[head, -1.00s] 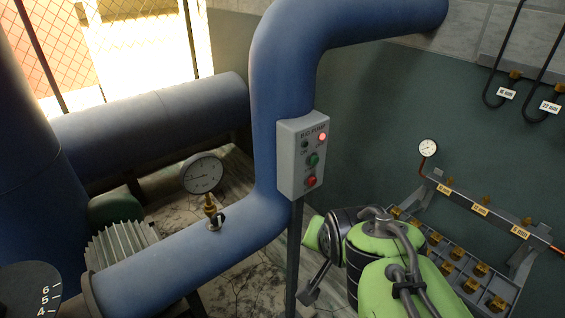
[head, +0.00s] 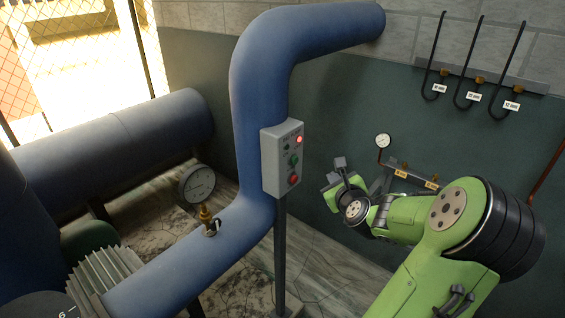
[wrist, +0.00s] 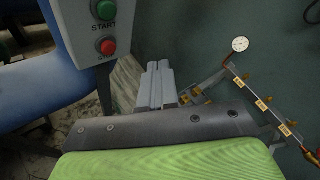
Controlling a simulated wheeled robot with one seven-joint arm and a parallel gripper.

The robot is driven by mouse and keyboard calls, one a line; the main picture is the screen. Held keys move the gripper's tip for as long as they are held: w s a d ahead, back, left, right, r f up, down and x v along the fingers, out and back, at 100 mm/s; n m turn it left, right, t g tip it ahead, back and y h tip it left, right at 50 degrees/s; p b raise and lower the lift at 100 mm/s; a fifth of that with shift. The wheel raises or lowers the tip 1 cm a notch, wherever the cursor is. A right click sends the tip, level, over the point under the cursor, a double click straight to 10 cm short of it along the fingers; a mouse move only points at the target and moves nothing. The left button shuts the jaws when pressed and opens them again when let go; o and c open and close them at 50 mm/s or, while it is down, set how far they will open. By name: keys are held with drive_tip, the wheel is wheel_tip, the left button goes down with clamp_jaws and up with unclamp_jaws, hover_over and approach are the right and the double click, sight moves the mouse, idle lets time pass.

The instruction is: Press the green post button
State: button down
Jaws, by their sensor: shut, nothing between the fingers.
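The grey control box (head: 283,158) stands on a post in front of the blue pipe in the head view. Its green button (head: 293,160) sits above a red button (head: 294,179), and a red lamp (head: 299,140) is lit near its top. In the wrist view the green button (wrist: 105,10) is labelled START and the red one (wrist: 106,46) is below it. My gripper (wrist: 160,68) is shut and empty, to the right of and apart from the box. In the head view my gripper (head: 340,163) shows to the right of the box, near the button's height.
A blue pipe (head: 258,90) rises behind the box, with a gauge (head: 198,185) at left. Hoses with labels (head: 473,97) hang on the back wall. A small gauge (head: 383,141) and a labelled rail (head: 415,175) lie behind my arm. Open floor shows below the box.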

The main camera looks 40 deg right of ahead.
sight(294, 160)
drive_tip(key=shift+d+f, duration=0.1)
drive_tip(key=shift+d, duration=0.05)
drive_tip(key=w+a, duration=0.1)
drive_tip(key=w, duration=0.8)
idle(1.9)
drive_tip(key=shift+w, duration=0.4)
drive_tip(key=shift+w+a+p, duration=0.1)
drive_tip(key=shift+w+p, duration=0.2)
drive_tip(key=shift+w, duration=0.15)
idle(0.6)
drive_tip(key=shift+s, duration=0.9)
drive_tip(key=shift+s, duration=0.1)
